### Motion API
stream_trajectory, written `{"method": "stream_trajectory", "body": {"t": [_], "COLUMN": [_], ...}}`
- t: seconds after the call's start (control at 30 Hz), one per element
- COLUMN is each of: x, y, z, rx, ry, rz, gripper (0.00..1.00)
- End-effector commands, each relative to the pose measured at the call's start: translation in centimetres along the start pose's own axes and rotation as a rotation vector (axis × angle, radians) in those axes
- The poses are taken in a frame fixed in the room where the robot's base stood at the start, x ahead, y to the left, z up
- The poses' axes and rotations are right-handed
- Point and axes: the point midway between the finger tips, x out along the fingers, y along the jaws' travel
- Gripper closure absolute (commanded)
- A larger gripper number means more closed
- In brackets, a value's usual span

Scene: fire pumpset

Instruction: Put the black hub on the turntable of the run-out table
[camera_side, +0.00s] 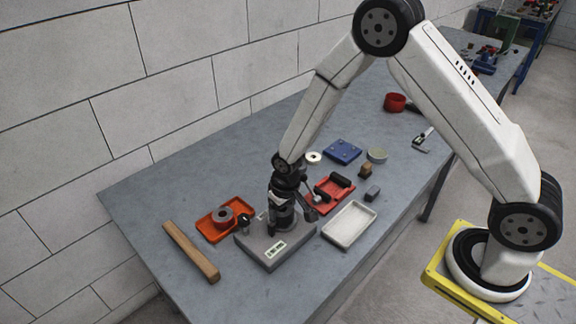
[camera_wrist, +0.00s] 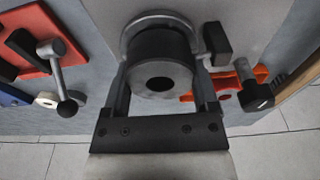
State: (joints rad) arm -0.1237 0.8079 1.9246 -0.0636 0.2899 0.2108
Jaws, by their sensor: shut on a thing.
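The black hub (camera_wrist: 160,77) is a dark cylinder with a round bore, seen end-on in the wrist view. My gripper (camera_wrist: 161,104) is shut on it, with one finger at each side. In the side view my gripper (camera_side: 283,208) points down over the run-out table (camera_side: 262,250), a grey block with a pale label on its front. A light grey curved rim (camera_wrist: 158,17), perhaps the turntable, shows behind the hub. The hub is over the turntable area; whether it touches is hidden by my gripper.
An orange tray (camera_side: 206,232) with a grey ring and a wooden bar (camera_side: 190,250) lie left. A red fixture (camera_side: 322,199) and a white tray (camera_side: 349,224) stand close on the right. Black-knobbed parts (camera_wrist: 67,107) (camera_wrist: 257,96) flank the hub. A blue plate (camera_side: 342,151) lies behind.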

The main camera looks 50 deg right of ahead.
Motion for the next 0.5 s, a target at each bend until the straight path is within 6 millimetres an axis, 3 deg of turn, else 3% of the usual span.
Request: {"method": "stream_trajectory", "body": {"t": [0.27, 0.3, 0.33, 0.37, 0.5], "x": [0.22, 0.31, 0.29, 0.28, 0.27], "y": [-0.01, 0.0, 0.0, 0.0, -0.01], "z": [-0.03, 0.04, 0.03, 0.03, 0.04], "rx": [0.0, 0.0, 0.0, 0.0, 0.0], "ry": [0.002, 0.0, 0.0, 0.0, 0.0], "rz": [0.0, 0.0, 0.0, 0.0, 0.0], "gripper": [1.0, 0.21, 0.11, 0.09, 0.09]}}
